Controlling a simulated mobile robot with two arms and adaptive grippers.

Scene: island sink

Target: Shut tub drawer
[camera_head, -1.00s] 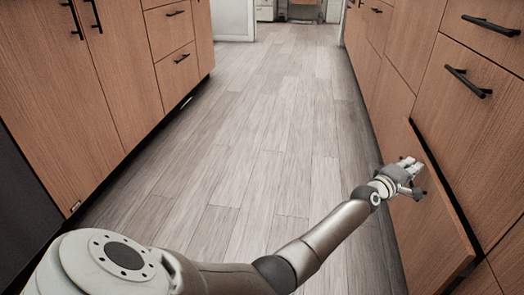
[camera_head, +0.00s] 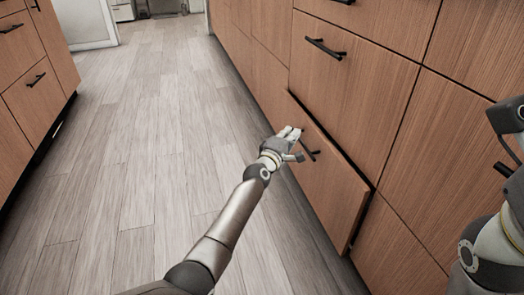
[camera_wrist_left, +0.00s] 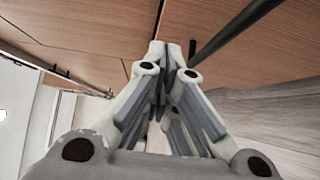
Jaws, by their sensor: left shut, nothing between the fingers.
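The tub drawer (camera_head: 328,190) is the low wooden drawer in the right-hand cabinet row. Its front stands out a little from the cabinet, with a dark gap along its top and right edges. Its black bar handle (camera_head: 310,150) is near the front's upper part. My left gripper (camera_head: 294,133) is shut and empty, at the drawer front just left of the handle. In the left wrist view the closed fingertips (camera_wrist_left: 167,62) are close to a wooden front, with a dark bar (camera_wrist_left: 230,32) beside them. Contact is unclear. My right gripper (camera_head: 508,138) is partly cut off at the right edge.
A closed drawer (camera_head: 350,75) with a black handle is above the tub drawer. Wooden cabinet fronts (camera_head: 425,235) continue to its right. Opposite cabinets (camera_head: 35,80) stand at the left. The grey plank floor (camera_head: 140,150) between them is clear.

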